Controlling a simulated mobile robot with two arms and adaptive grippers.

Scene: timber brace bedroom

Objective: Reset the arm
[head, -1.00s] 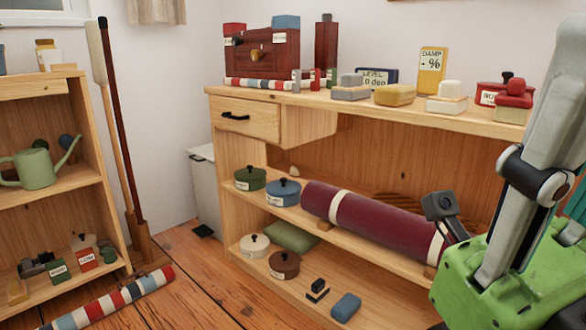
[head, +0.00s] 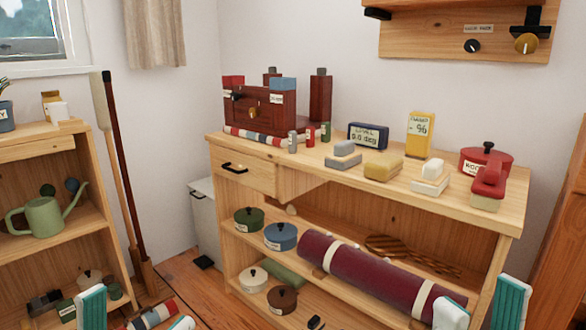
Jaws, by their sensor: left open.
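My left gripper (head: 137,315) shows at the bottom left of the head view. Its two teal-and-white fingertips stand apart, with a striped roll (head: 153,313) showing between them and nothing visibly held. My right gripper (head: 480,307) shows at the bottom right, in front of the right part of the wooden shelf unit. Its two teal-and-white fingertips are also apart, with no object seen between them. The lower parts of both grippers and the arms are cut off by the picture's bottom edge.
The wooden shelf unit (head: 330,178) bears a dark red box (head: 263,107), several small blocks and a red pot (head: 487,160). A maroon roll (head: 372,276) lies on its shelf. A second shelf (head: 38,141) stands left. Some floor (head: 190,275) is free between them.

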